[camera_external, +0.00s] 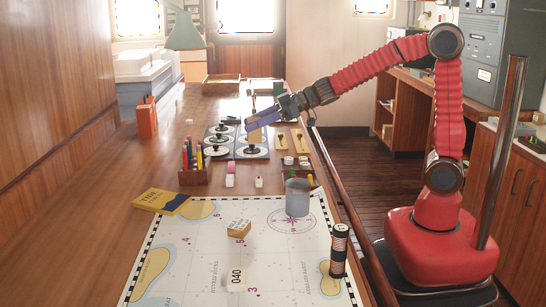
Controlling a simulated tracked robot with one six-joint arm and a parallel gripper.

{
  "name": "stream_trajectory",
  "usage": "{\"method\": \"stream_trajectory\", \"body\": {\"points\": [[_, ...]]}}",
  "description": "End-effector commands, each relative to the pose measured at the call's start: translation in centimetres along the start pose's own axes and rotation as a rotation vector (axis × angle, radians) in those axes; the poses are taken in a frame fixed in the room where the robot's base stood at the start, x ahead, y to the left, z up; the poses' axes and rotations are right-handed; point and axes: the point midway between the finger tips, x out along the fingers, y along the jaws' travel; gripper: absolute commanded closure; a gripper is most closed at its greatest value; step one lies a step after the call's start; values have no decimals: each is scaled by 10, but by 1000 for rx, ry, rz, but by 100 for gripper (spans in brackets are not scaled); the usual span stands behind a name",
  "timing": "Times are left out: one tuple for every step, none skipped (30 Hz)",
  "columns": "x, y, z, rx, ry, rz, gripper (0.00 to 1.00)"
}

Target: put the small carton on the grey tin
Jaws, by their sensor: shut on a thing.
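The grey tin (297,198) stands upright on the sea chart, over the purple compass rose, at the right side of the table. My gripper (254,123) is well behind it, above the dark instrument panels. It is shut on a small tan box-like thing, which I take to be the small carton (254,137); the fingers partly hide it. It appears held above the panel, apart from the tin; its exact height is hard to tell.
On the chart (200,255) are a small white-and-orange box (239,228) and a dark upright cylinder (339,249). A yellow book (162,201) lies at its left edge. A pencil holder (194,172) and small blocks stand behind the chart. A wooden rail edges the table's right side.

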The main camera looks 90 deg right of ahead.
Motion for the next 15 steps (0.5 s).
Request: {"method": "stream_trajectory", "body": {"points": [[1,-10,-8,-17,2,-31,78],[1,-16,-11,-24,1,-49,78],[1,-26,-17,-36,4,-80,78],[1,-33,-21,-46,3,-102,78],[0,-40,-24,-55,2,-124,78],[0,-52,-30,-71,3,-163,78],[-1,-61,-34,-83,3,-192,78],[-2,-69,-38,-95,1,-221,78],[-4,-84,-43,-115,2,-268,78],[-6,-95,-47,-129,2,-305,78],[-9,-105,-49,-144,0,-341,78],[-12,-118,-52,-161,1,-385,78],[-15,-128,-54,-175,1,-418,78],[-18,-137,-56,-188,0,-452,78],[-23,-149,-56,-206,0,-496,78]]}}
